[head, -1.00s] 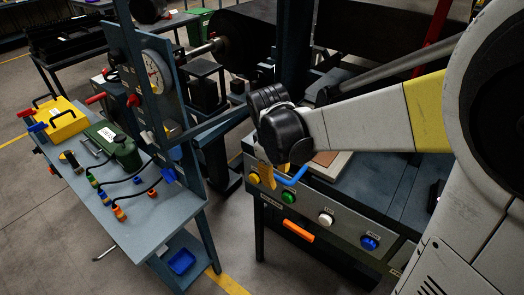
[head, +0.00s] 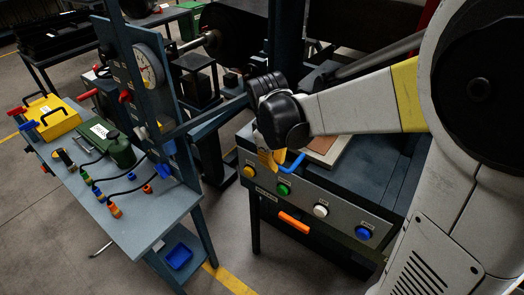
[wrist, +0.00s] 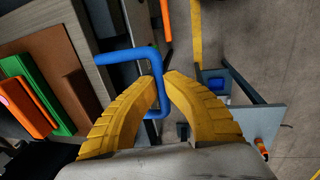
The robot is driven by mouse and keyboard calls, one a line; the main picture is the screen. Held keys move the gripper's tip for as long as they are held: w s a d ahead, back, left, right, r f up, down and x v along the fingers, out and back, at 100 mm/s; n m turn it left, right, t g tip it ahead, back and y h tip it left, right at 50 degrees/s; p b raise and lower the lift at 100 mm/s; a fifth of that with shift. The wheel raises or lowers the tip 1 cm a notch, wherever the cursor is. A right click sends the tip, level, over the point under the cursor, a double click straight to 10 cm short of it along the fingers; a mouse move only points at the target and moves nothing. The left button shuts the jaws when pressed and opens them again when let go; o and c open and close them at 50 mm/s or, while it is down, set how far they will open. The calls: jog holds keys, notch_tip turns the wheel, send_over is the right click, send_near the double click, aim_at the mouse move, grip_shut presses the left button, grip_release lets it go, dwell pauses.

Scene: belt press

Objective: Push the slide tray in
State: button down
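The slide tray (head: 345,147) shows in the head view as a pale-edged board with a brown top, at the front left of the press table, partly hidden by my arm. The wrist view shows its pale edge (wrist: 92,50) at left. Its blue handle (head: 293,163) sticks out over the front panel; the wrist view shows the handle as a bent bar (wrist: 125,55). My gripper (head: 267,160) has yellow fingers, which in the wrist view (wrist: 160,78) close in on both sides of the handle's outer bar with hardly any gap.
The front panel has yellow (head: 249,171), green (head: 283,189), white (head: 320,211) and blue (head: 363,233) buttons, with an orange handle (head: 294,222) below. A bench (head: 150,225) with hoses and a gauge post (head: 148,65) stand left. Floor between them is open.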

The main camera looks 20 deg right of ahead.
jog(key=w+d+p, duration=0.1)
jog(key=w+d, duration=0.6)
jog(key=d, duration=0.3)
jog(key=w+d+p, duration=0.1)
jog(key=w+d, duration=0.6)
jog(key=d, duration=0.3)
jog(key=w+d+p, duration=0.2)
jog(key=w+d, duration=0.6)
jog(key=d, duration=0.2)
jog(key=shift+d+f, duration=0.1)
jog(key=shift+d, duration=0.25)
jog(key=c, duration=1.4)
grip_release()
jog(key=shift+w, duration=0.1)
jog(key=r, duration=0.4)
jog(key=s+a+r, duration=0.1)
jog(key=r, duration=0.7)
jog(key=shift+s+a, duration=0.2)
jog(key=shift+a, duration=0.2)
